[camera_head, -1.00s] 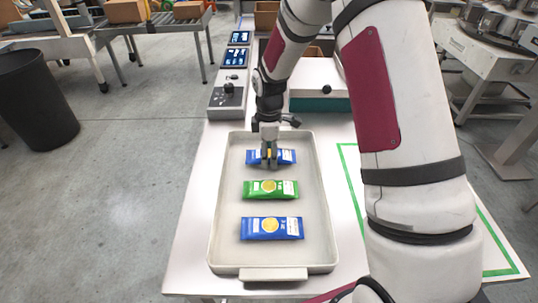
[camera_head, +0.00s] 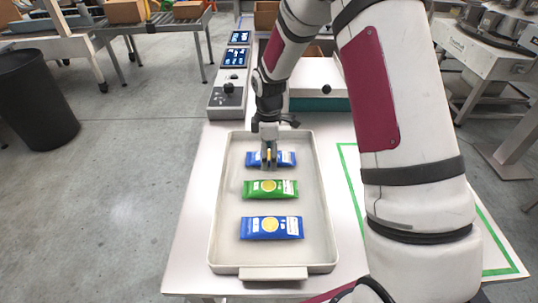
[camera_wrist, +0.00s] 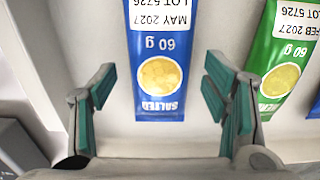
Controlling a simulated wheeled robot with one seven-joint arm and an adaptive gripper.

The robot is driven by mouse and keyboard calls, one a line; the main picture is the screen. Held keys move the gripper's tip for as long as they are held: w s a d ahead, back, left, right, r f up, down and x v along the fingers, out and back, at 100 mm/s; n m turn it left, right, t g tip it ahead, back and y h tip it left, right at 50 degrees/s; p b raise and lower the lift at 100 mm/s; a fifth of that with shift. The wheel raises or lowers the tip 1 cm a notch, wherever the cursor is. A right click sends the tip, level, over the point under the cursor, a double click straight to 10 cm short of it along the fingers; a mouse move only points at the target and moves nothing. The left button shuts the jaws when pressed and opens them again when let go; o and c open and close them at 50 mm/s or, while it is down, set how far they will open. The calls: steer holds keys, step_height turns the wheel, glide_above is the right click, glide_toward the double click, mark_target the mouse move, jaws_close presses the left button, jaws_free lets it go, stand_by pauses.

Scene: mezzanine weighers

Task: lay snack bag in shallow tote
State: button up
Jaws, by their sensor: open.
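A shallow off-white tote (camera_head: 227,240) lies on the table and holds three snack bags in a column. The far blue bag (camera_head: 286,159) is partly hidden by my gripper (camera_head: 268,165) in the head view. A green bag (camera_head: 262,188) lies in the middle and another blue bag (camera_head: 262,228) is nearest. In the wrist view, my gripper (camera_wrist: 160,105) is open, with one finger on each side of the lower end of the blue bag (camera_wrist: 158,45), marked "SALTED 60 g". The green bag (camera_wrist: 285,50) shows beside the right finger. No bag is gripped.
A control box with screens (camera_head: 228,92) and a pale case with a teal base (camera_head: 320,98) stand behind the tote. A green-outlined area (camera_head: 350,175) lies to its right, partly hidden by my arm. A dark bin (camera_head: 38,102) stands on the floor at left.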

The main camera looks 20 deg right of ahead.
mark_target(269, 155)
steer(key=s+r+m, duration=0.2)
steer(key=s+r, duration=0.1)
steer(key=r, duration=0.7)
steer(key=s+r+m, duration=0.1)
steer(key=s+r, duration=0.2)
steer(key=r, duration=0.6)
steer(key=s+r+m+t, duration=0.1)
steer(key=s+r+m, duration=0.1)
steer(key=s, duration=0.7)
steer(key=s+r+m+t, duration=0.1)
steer(key=s+r+m, duration=0.2)
steer(key=s, duration=0.6)
steer(key=s+r+m+t, duration=0.1)
steer(key=s+r+m, duration=0.1)
steer(key=s+m, duration=0.4)
steer(key=s, duration=0.2)
steer(key=shift+s+r, duration=0.4)
step_height(269, 155, up, 4)
steer(key=t+p, duration=0.1)
steer(key=p, duration=0.2)
steer(key=shift+f, duration=0.15)
